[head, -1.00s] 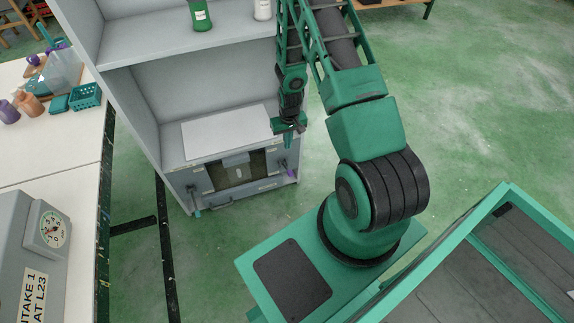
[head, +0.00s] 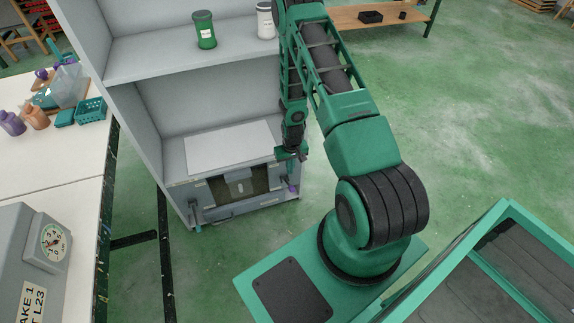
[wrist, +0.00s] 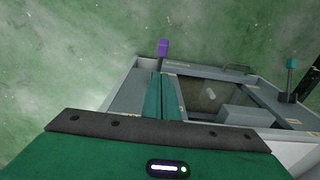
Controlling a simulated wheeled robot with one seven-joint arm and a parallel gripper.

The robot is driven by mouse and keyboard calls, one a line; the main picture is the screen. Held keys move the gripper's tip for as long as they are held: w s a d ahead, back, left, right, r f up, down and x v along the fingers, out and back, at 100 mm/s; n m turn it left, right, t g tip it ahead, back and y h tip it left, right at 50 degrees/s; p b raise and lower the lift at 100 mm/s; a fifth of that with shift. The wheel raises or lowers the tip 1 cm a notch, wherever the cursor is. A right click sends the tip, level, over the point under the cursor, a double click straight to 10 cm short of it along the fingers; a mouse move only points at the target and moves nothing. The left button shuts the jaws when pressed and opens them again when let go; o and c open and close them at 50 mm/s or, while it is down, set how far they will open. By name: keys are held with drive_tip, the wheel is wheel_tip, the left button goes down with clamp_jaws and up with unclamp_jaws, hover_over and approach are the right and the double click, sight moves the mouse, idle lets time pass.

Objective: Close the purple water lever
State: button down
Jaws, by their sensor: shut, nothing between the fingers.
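The purple water lever (head: 293,188) is at the right end of the grey unit's front, low in the shelf cabinet. In the wrist view its purple handle (wrist: 162,47) stands just beyond my fingertips, sticking out past the unit's edge. My gripper (wrist: 162,76) is shut and empty, with its two green fingers together and pointing toward the lever. In the head view my gripper (head: 291,168) is just above the lever. I cannot tell whether the fingers touch it.
A teal lever (head: 197,226) is at the unit's left end, and it also shows in the wrist view (wrist: 291,64). A basin with a dark opening (wrist: 205,93) lies between the levers. Cans stand on the shelf above. Open floor lies right of the cabinet.

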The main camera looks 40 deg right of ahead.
hover_over(291, 186)
drive_tip(key=f, duration=0.5)
drive_tip(key=shift+w+d, duration=0.1)
drive_tip(key=shift+w, duration=0.25)
drive_tip(key=shift+s+f, duration=0.35)
drive_tip(key=shift+f, duration=0.35)
